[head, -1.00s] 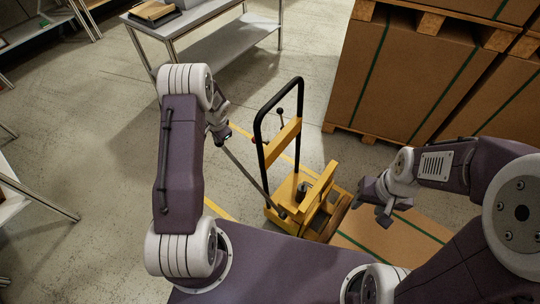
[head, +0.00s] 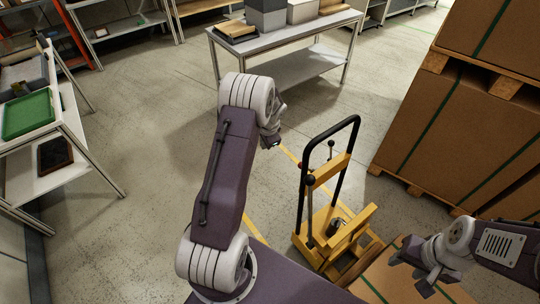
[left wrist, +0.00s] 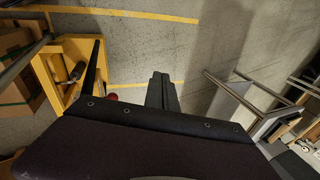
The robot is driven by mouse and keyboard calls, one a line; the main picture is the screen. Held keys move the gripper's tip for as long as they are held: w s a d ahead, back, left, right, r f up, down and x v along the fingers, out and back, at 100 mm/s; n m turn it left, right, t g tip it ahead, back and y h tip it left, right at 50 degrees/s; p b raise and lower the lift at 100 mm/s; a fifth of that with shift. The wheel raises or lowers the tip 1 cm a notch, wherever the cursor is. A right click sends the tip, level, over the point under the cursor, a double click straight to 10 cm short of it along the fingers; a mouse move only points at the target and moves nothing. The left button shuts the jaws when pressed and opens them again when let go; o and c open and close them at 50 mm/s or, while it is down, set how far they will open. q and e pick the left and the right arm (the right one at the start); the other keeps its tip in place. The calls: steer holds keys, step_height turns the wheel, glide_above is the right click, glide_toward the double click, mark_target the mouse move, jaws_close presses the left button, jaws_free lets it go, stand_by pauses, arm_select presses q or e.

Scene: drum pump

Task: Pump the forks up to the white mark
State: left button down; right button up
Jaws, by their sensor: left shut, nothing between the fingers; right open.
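The yellow lift (head: 328,225) with a black hoop handle (head: 352,121) stands right of my left arm in the head view. A dark lever with a round knob (head: 310,180) stands nearly upright on its near left side. My left gripper (head: 274,142) is shut and empty, left of the hoop and apart from the lever. Its closed fingers (left wrist: 161,92) show in the left wrist view, with the yellow lift (left wrist: 68,72) to their left. My right gripper (head: 412,274) is open and empty, right of the lift. I cannot make out the forks or a white mark.
A small upright lever (head: 331,146) is on the lift's crossbar. Stacked brown boxes (head: 440,120) stand behind it at right, and a low box (head: 380,285) lies in front. A grey table (head: 290,45) is at the back, a shelf (head: 75,125) at left. Floor between is clear.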

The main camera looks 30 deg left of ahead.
arm_select(q)
steer(key=w+d+r+m+t, duration=0.1)
steer(key=d+r, duration=0.1)
steer(key=r, duration=0.3)
steer(key=w+d+r, duration=0.2)
steer(key=r, duration=0.3)
steer(key=s+d+r+h, duration=0.2)
steer(key=s+d+r, duration=0.1)
steer(key=s+d, duration=0.5)
steer(key=s+d+f+n+g, duration=0.1)
steer(key=s+d+f+n, duration=0.1)
steer(key=s, duration=0.6)
steer(key=s+d+f+n+g+h, duration=0.1)
steer(key=s+d+n, duration=0.3)
steer(key=s, duration=0.4)
steer(key=shift+s+f+n, duration=0.35)
steer(key=shift+f+n, duration=0.35)
steer(key=shift+f, duration=0.1)
arm_select(e)
steer(key=shift+w+a, duration=0.15)
steer(key=shift+w, duration=0.25)
